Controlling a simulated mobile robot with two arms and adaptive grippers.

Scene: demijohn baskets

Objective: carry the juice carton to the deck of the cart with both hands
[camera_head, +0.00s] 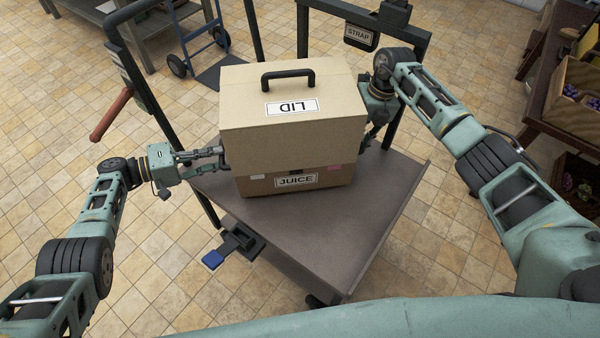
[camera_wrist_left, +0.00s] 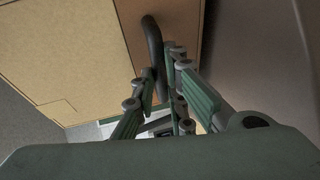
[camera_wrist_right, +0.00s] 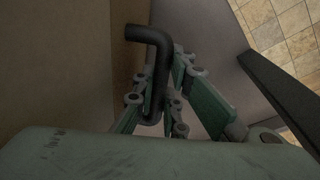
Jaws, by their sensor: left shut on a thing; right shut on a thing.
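The juice carton (camera_head: 290,182) is a tan box with a JUICE label low on its front and a lid (camera_head: 340,130) marked LID, with a black handle, on top. It is upright over the far part of the grey cart deck (camera_head: 325,235); I cannot tell whether its base touches the deck. My left gripper (camera_head: 218,155) is shut on the carton's dark left side handle (camera_wrist_left: 152,40). My right gripper (camera_wrist_right: 165,90) is shut on the dark right side handle (camera_wrist_right: 150,35); in the head view its fingertips are mostly hidden at the carton's right side.
Dark cart posts rise behind and beside the carton, one with a STRAP box (camera_head: 360,36). A red-brown grip (camera_head: 110,115) sticks out left. A blue pedal (camera_head: 212,260) is at the cart's near left edge. A blue hand truck (camera_head: 200,45) stands behind. The near deck is bare.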

